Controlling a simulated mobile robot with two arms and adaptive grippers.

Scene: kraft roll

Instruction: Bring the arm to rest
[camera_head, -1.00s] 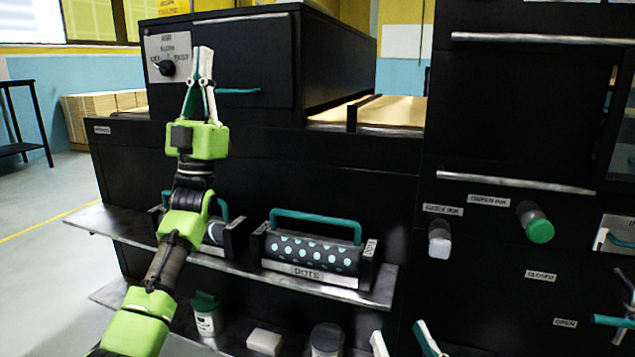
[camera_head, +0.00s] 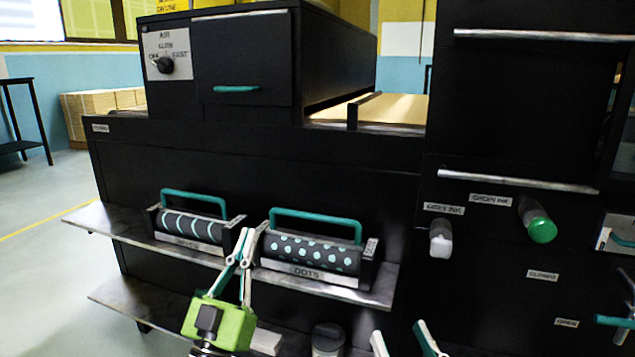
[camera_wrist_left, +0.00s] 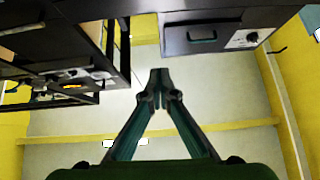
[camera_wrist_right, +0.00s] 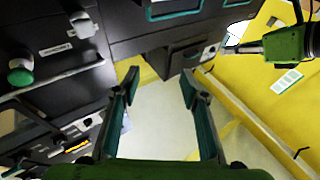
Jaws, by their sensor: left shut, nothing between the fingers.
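My left gripper (camera_head: 252,232) is in front of the shelf between the two rollers in the head view, fingers pointing up. Its fingertips meet in the left wrist view (camera_wrist_left: 158,76), with nothing between them. My right gripper (camera_head: 398,334) shows only its fingertips at the bottom edge of the head view. In the right wrist view its two fingers (camera_wrist_right: 158,80) are wide apart and empty. I cannot tell from the head view whether the left fingers touch the shelf edge.
A striped roller (camera_head: 193,225) and a dotted roller (camera_head: 310,254) sit in cradles on the metal shelf (camera_head: 110,222). Behind is a black machine with a dial (camera_head: 166,65) and a teal-handled drawer (camera_head: 240,60). A cabinet with a green-capped knob (camera_head: 541,230) stands right. Open floor lies left.

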